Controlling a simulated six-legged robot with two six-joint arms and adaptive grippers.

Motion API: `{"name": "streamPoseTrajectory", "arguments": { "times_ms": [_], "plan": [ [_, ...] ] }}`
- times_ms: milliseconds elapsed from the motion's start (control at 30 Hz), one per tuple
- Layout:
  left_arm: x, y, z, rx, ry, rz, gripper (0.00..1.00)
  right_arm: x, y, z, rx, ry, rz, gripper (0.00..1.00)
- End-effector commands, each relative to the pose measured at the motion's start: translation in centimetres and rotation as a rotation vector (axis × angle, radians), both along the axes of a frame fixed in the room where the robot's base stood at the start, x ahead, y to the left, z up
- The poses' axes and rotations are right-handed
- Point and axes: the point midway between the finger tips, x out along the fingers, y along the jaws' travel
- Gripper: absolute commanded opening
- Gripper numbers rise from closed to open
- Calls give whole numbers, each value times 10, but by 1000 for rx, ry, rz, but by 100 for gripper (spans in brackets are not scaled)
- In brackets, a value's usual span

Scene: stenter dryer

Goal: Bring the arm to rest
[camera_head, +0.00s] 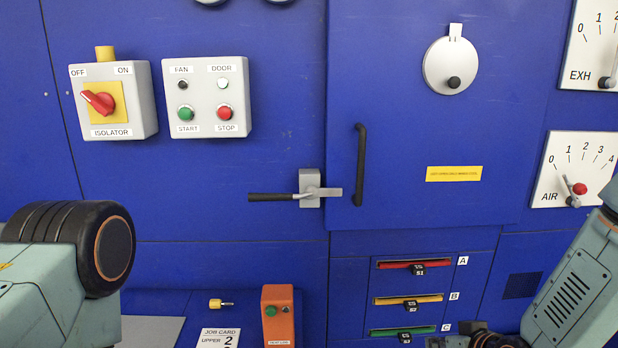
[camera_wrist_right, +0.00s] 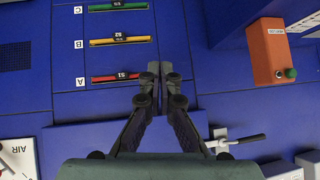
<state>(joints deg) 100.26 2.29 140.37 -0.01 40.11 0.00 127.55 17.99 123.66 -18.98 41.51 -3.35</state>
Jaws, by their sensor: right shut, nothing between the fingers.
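My right gripper (camera_wrist_right: 160,75) shows in the right wrist view with its two fingers together and nothing between them. In the head view only a dark part of the right gripper (camera_head: 485,340) shows at the bottom edge, below the slots on the blue panel, with the rest cut off. My right forearm (camera_head: 575,295) comes in from the lower right. My left arm (camera_head: 60,270) fills the lower left of the head view; its gripper is out of view.
A blue machine front has an isolator box (camera_head: 112,102), a fan and door box (camera_head: 205,98), a door latch (camera_head: 310,190) and a black handle (camera_head: 360,165). Red, yellow and green slots (camera_head: 408,300) sit below. An orange box (camera_head: 278,315) and a job card (camera_head: 218,338) are lower left of them.

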Motion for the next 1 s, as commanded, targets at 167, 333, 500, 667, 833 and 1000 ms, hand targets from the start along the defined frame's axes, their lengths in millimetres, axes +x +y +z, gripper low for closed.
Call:
{"name": "streamPoseTrajectory", "arguments": {
  "times_ms": [167,333,500,667,833,1000],
  "plan": [
    [0,0,-18,0,0,0,40,-89,8,-86,4,260,-90,0],
    [0,0,-33,0,0,0,40,-182,10,-147,-37,494,-152,0],
    [0,0,-49,0,0,0,40,-272,11,-190,-104,696,-151,0],
    [0,0,-61,0,0,0,40,-320,14,-217,-139,801,-106,0],
    [0,0,-62,0,0,0,40,-334,15,-224,-144,831,-98,0],
    [0,0,-61,0,0,0,40,-333,15,-223,-143,829,-98,0]
  ]
}}
